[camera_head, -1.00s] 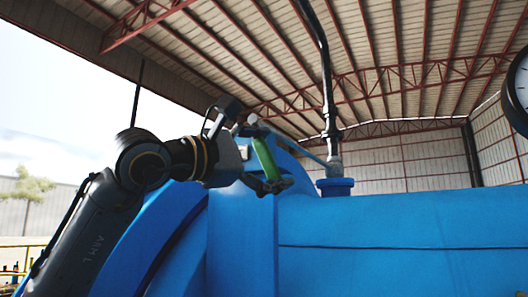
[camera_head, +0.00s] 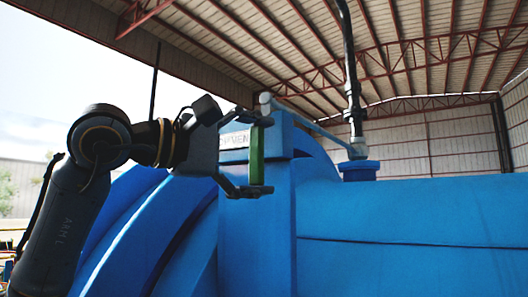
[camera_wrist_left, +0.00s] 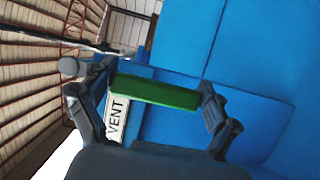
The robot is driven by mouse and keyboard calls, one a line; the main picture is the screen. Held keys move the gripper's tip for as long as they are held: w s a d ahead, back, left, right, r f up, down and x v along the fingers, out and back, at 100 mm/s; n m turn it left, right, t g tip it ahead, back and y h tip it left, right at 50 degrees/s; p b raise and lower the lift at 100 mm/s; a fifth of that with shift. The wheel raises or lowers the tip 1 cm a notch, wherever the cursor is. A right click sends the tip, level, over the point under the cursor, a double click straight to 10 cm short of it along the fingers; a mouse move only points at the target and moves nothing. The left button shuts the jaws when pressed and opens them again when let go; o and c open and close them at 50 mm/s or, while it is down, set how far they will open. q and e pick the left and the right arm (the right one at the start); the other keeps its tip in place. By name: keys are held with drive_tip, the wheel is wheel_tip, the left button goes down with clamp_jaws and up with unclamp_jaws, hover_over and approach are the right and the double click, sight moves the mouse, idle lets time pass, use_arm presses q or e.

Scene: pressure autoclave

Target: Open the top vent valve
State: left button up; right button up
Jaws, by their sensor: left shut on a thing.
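The top vent valve's green handle (camera_head: 257,155) stands upright in the head view, in front of the blue vessel's raised block. My left gripper (camera_head: 264,156) is shut on it, one finger at its top end and one at its bottom end. In the left wrist view the green handle (camera_wrist_left: 155,92) spans the space between the fingers of the left gripper (camera_wrist_left: 158,98). A white label reading VENT (camera_wrist_left: 117,120) lies behind the handle, partly hidden. The label (camera_head: 234,140) is partly covered by the gripper in the head view. My right gripper is not in view.
A dark vertical pipe (camera_head: 352,80) rises from there. The blue vessel (camera_head: 420,225) fills the lower right. Open air lies left of the arm.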

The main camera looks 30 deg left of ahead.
use_arm(q)
drive_tip(key=o, duration=1.4)
drive_tip(key=shift+f, duration=0.1)
drive_tip(key=shift+o, duration=0.2)
drive_tip(key=shift+s+a, duration=0.25)
drive_tip(key=shift+s, duration=0.25)
drive_tip(key=v, duration=1.1)
